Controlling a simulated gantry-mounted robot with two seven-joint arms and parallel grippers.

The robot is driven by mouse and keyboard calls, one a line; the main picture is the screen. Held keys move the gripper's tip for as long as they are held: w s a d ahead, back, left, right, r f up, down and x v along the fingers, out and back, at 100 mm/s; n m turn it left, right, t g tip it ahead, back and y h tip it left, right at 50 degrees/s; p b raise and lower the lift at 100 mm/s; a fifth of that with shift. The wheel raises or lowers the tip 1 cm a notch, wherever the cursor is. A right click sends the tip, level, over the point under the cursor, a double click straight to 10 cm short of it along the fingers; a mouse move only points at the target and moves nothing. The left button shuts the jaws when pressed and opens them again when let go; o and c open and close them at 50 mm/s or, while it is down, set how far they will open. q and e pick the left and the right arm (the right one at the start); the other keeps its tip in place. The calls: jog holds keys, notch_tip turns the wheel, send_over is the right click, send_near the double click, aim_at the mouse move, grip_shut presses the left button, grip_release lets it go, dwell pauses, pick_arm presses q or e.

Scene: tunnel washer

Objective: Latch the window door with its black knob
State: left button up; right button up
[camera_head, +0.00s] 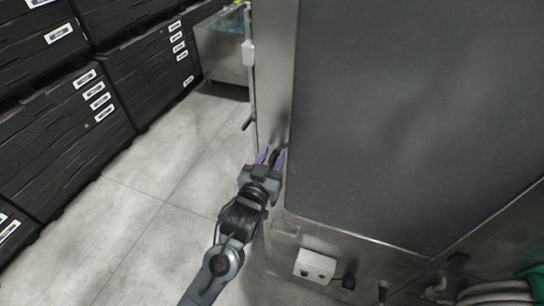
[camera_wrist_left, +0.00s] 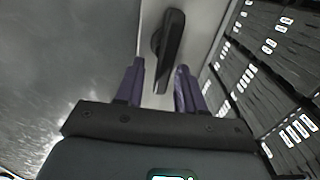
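The window door (camera_head: 410,100) appears to be the large flat dark grey panel filling the right of the head view. The black knob (camera_wrist_left: 170,48) is a long, rounded bar on a pale metal strip in the wrist view. It shows as a small dark shape (camera_head: 275,156) in the head view, partly hidden by my fingers. My left gripper (camera_head: 269,156) is at the panel's left edge with its purple fingers apart. In the wrist view the fingertips (camera_wrist_left: 160,66) stand on either side of the knob; contact cannot be told. My right gripper is not in view.
Stacked black crates (camera_head: 60,140) line the left side. Pale floor (camera_head: 160,180) lies clear between them and the machine. A dark lever (camera_head: 248,122) juts from the machine's side. A white socket box (camera_head: 314,266) is below the panel, with hoses (camera_head: 490,292) at lower right.

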pick_arm(q)
grip_shut()
